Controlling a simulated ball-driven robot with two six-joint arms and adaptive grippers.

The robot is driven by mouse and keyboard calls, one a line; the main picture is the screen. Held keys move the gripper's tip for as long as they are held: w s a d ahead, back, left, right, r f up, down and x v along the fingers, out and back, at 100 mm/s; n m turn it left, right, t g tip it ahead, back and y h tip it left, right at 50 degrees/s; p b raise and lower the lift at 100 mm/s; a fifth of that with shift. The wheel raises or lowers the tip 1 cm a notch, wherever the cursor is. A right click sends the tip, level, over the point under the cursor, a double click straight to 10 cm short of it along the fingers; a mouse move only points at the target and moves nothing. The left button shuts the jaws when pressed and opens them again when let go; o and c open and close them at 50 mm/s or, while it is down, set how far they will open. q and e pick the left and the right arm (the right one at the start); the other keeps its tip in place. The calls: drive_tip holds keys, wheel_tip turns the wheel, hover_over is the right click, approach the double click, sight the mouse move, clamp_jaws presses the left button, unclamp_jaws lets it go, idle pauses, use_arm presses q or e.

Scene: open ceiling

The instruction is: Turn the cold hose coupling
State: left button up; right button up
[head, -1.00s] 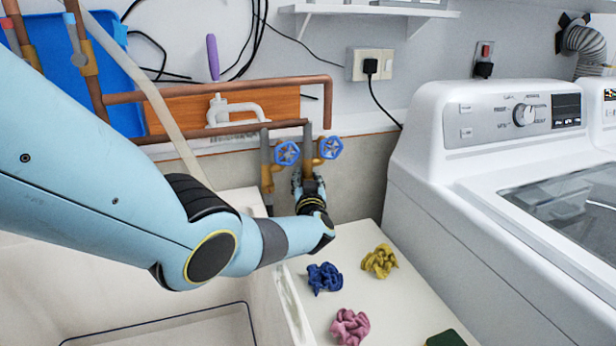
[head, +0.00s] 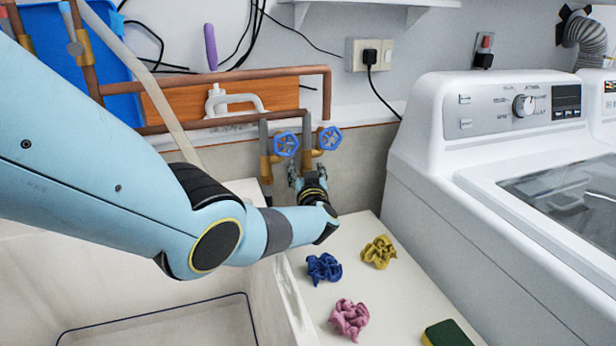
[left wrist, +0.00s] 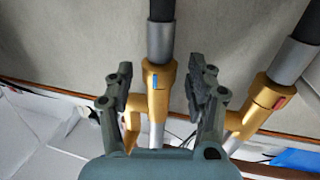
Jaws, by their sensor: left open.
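The cold-side coupling is a grey collar (left wrist: 160,42) on a dark hose in the left wrist view. It joins a brass valve body (left wrist: 158,105) with a blue mark. My left gripper (left wrist: 155,78) is open, with one finger on each side of the blue-marked valve near the collar; I see gaps on both sides. In the head view my left gripper (head: 298,180) is below the right-hand blue handwheel (head: 329,139), and my wrist hides the coupling there. My right gripper is not in view.
A second brass valve (left wrist: 262,105) with a red mark stands close beside the gripper. Its handwheel (head: 286,144) is also blue. Crumpled blue (head: 323,268), yellow (head: 378,252) and pink (head: 349,318) cloths lie on the white top. The washer (head: 470,200) stands at right.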

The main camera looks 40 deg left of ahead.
use_arm(q)
drive_tip(key=n+g+y+b, duration=0.1)
drive_tip(key=g+b, duration=0.1)
drive_tip(key=n+g+y+b, duration=0.1)
drive_tip(key=n+g+b, duration=0.1)
drive_tip(key=b, duration=0.1)
drive_tip(key=f+n+g+y+b, duration=0.1)
drive_tip(key=g+b, duration=0.1)
drive_tip(key=shift+w+d+n+g+y+b, duration=0.2)
drive_tip(key=shift+w+n+g+y+b, duration=0.1)
drive_tip(key=shift+n, duration=0.1)
drive_tip(key=shift+s+d+r+n+g+b, duration=0.15)
drive_tip(key=shift+d+n+g+b, duration=0.15)
drive_tip(key=shift+g, duration=0.2)
drive_tip(key=p+v, duration=0.3)
drive_tip(key=v, duration=0.6)
drive_tip(key=s+a+n+h+p, duration=0.3)
drive_tip(key=s+n, duration=0.1)
drive_tip(key=n, duration=1)
wheel_tip(320, 180, up, 5)
drive_tip(key=s+d+n+t+h+p, duration=0.2)
drive_tip(key=n+t+h+p, duration=0.2)
drive_tip(key=n, duration=1.1)
drive_tip(key=shift+s+d+n+t, duration=0.15)
drive_tip(key=shift+s+n+t, duration=0.25)
drive_tip(key=shift+t, duration=0.2)
